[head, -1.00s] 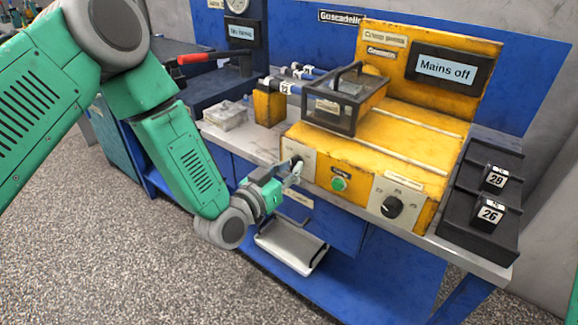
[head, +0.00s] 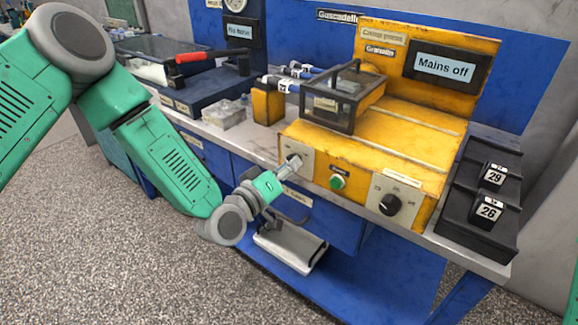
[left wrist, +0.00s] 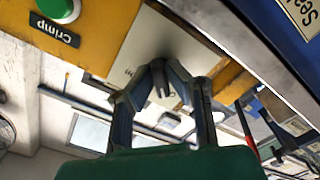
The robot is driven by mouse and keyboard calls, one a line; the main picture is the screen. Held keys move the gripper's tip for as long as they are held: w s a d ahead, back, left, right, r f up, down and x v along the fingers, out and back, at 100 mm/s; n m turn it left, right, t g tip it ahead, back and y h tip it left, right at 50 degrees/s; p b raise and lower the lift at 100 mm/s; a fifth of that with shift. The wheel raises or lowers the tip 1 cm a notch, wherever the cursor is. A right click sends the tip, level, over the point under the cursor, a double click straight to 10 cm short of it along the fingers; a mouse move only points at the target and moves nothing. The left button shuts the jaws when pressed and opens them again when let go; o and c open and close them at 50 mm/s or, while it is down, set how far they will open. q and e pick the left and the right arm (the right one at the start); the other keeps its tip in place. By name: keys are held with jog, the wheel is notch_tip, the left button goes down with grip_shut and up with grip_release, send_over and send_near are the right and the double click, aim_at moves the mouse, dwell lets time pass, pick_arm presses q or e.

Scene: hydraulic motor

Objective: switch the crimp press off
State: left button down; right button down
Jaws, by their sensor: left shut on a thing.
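The yellow crimp press (head: 405,135) stands on the bench, and its display (head: 446,67) reads "Mains off". A pale plate with a dark rotary switch (left wrist: 163,80) is at the left end of its front. My left gripper (head: 293,163) is at this plate, its fingers closed around the switch knob; the left wrist view also shows the gripper (left wrist: 163,90) there. The fingers partly hide the knob. To the right are a green button (head: 337,182) labelled "Crimp" and a black selector knob (head: 391,205). My right gripper is not in view.
A clear-windowed guard box (head: 343,97) sits on the press. A black rack (head: 480,200) with blocks marked 29 and 26 stands to the right. A clear box (head: 224,114) and a red-handled tool (head: 195,58) are left. A tray (head: 290,248) is below.

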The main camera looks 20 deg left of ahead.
pick_arm(q)
jog(key=shift+w+a+r, duration=0.1)
jog(key=shift+w+r, duration=0.25)
jog(key=shift+r, duration=0.05)
jog(key=c, duration=1.6)
grip_release()
jog(key=shift+w+f, duration=0.15)
jog(key=shift+f, duration=0.05)
jog(key=shift+s+f, duration=0.15)
jog(key=shift+s, duration=0.1)
jog(key=v, duration=1.1)
jog(key=shift+s+a, duration=0.1)
jog(key=shift+s, duration=0.25)
